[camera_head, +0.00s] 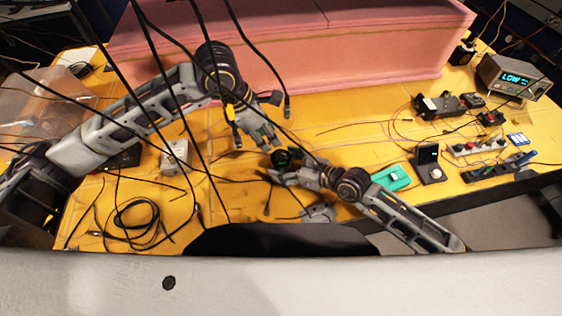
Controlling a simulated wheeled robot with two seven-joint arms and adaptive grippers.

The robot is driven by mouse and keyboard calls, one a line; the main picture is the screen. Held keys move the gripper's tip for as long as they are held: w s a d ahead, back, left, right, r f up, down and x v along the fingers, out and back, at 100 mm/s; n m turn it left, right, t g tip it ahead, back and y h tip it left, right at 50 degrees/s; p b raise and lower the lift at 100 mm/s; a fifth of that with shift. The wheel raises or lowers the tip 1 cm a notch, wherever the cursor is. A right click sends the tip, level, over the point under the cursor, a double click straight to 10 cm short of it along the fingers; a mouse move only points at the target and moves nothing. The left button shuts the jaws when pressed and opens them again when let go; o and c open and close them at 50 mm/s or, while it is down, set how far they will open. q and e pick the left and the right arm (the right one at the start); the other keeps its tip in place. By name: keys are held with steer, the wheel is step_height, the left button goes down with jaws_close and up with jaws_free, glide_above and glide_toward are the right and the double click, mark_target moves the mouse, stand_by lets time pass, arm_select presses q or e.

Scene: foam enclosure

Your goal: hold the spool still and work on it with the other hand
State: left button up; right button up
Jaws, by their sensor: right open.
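A small dark round object with a greenish tint, probably the spool (281,157), sits on the yellow table near the middle of the head view. My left gripper (257,138) reaches down from the upper left, with its fingertips just above and left of the spool. Whether its fingers are apart or closed is too small to tell. My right gripper (278,172) comes in from the lower right and points left. It is open, with its fingers right beside the spool's near side. Whether either gripper touches the spool cannot be told.
A pink foam block (350,60) closes off the back. Black cables hang across the view, and a coiled cable (140,222) lies at left. A grey box (174,155), a green piece (391,178), a power strip (475,147) and a display unit (512,78) stand around the yellow table (340,145).

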steer(key=shift+x, duration=0.8)
